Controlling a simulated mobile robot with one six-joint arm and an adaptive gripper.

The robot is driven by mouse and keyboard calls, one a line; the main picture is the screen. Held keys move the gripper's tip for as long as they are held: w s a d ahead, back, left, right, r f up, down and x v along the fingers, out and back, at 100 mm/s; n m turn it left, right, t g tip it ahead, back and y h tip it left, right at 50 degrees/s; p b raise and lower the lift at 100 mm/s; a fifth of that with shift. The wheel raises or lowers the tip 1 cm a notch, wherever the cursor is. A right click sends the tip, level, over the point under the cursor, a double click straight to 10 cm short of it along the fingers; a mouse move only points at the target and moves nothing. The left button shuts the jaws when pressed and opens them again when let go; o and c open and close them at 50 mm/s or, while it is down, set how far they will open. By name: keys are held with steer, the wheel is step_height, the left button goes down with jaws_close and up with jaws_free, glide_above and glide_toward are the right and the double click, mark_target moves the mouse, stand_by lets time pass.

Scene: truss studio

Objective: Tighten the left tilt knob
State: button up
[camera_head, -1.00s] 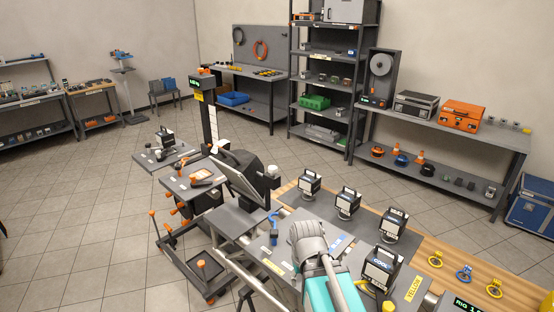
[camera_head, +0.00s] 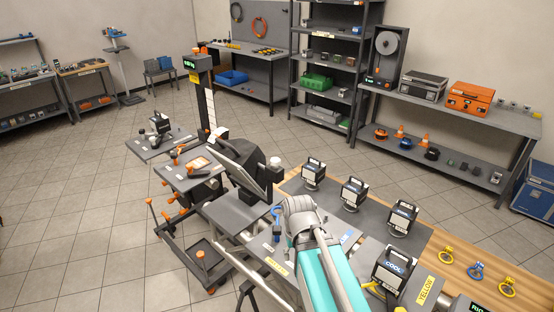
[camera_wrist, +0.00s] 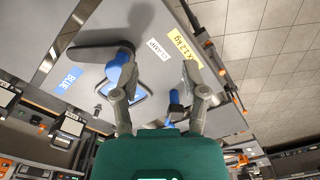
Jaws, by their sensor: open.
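A black lamp head (camera_head: 240,160) with a tilted panel stands left of my arm in the head view. I cannot tell for sure which part is the left tilt knob. In the wrist view my gripper (camera_wrist: 161,97) has its two grey fingers spread apart, with nothing held between them. Under it is a grey board (camera_wrist: 150,42) with a blue-handled clamp (camera_wrist: 118,64) partly behind the left finger. A smaller blue part (camera_wrist: 174,98) shows near the right finger. In the head view my arm hides the gripper.
Several small black-framed lamps (camera_head: 353,191) stand on the bench at right, one marked COOL (camera_head: 391,267). Yellow and blue rings (camera_head: 476,269) lie on its wooden top. An orange-handled cart (camera_head: 205,255) stands left. Tiled floor (camera_head: 80,210) is free at far left.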

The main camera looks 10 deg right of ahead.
steer(key=o, duration=0.3)
steer(key=shift+o, duration=0.5)
steer(key=shift+w+a+r+n, duration=0.15)
steer(key=shift+w+r+n, duration=0.15)
steer(key=shift+w, duration=0.25)
steer(key=n+t+y+p, duration=0.2)
steer(key=n+y+p, duration=0.7)
steer(key=n+y, duration=0.55)
glide_toward(276, 159)
step_height(276, 159, up, 2)
steer(key=d+n+h, duration=0.1)
steer(key=d, duration=0.2)
steer(key=shift+s+r, duration=0.15)
steer(key=shift+s, duration=0.1)
steer(key=shift+a, duration=0.2)
steer(key=b+x, duration=0.5)
steer(key=x, duration=0.8)
steer(key=shift+a+f, duration=0.2)
steer(key=shift+f, duration=0.1)
